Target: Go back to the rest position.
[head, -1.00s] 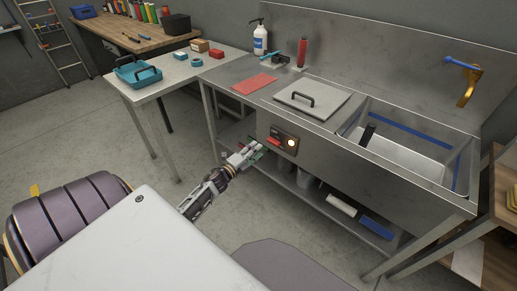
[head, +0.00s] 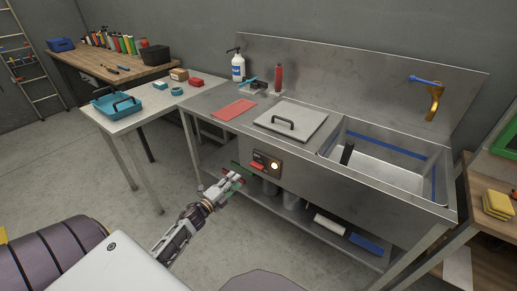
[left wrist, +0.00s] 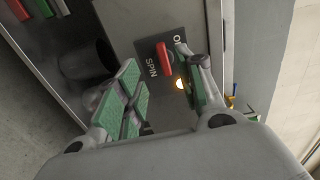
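My left gripper (head: 236,174) is in front of the steel sink unit, just left of the control panel (head: 265,164). In the left wrist view its two green-padded fingers are spread apart with nothing held between them. A red switch (left wrist: 164,58) shows between and beyond the fingers, beside the words SPIN and IO. Whether the fingers touch the panel is hard to tell, but a gap seems to show. My right gripper is not in view.
The sink basin (head: 385,165) and a lidded section with a handle (head: 290,122) are above the panel. A lower shelf holds a white roll (head: 329,226) and a blue item (head: 366,245). A side table (head: 120,122) stands left, a wooden one (head: 484,238) right.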

